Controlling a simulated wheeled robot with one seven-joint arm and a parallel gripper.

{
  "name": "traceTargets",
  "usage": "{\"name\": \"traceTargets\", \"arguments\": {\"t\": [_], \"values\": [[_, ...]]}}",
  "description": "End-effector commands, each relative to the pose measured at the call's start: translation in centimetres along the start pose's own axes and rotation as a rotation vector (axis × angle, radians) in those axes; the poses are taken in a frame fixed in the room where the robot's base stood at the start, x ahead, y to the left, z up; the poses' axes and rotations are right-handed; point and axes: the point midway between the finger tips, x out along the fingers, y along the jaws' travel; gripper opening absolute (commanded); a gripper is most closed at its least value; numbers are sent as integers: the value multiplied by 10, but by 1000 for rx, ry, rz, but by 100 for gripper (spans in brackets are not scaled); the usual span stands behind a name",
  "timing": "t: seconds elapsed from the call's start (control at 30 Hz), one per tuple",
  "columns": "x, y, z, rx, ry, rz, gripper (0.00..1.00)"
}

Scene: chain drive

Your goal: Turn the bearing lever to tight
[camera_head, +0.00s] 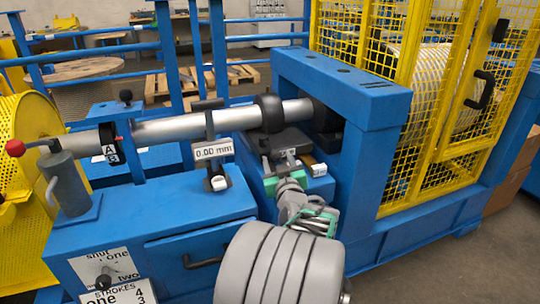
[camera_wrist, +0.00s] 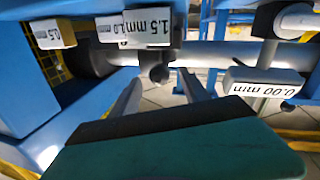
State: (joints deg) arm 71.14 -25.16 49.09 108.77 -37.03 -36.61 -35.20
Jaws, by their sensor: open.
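I cannot see a lever marked "tight", and I cannot tell for sure which part is the bearing lever. A black bearing block (camera_head: 287,139) sits under the steel shaft (camera_head: 190,127) beside the blue frame. My gripper (camera_head: 276,162) is in front of this block with its fingers spread. In the wrist view, the two grey fingers (camera_wrist: 162,92) are apart with nothing between them. A dark round knob (camera_wrist: 159,74) shows just beyond the fingertips, below an upside-down "1.5 mm" label (camera_wrist: 148,28). I cannot tell whether a finger touches it.
A "0.00 mm" gauge (camera_head: 213,150) stands left of my gripper. The blue frame (camera_head: 345,88) and yellow cage (camera_head: 440,100) close off the right.

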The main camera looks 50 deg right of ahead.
Motion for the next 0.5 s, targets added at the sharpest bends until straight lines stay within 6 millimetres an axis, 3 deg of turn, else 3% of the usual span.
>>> {"name": "traceTargets", "arguments": {"t": [0.3, 0.5], "values": [[57, -2, 2, 0, -3, -3, 53], [65, -3, 1, 1, -3, -3, 53]]}}
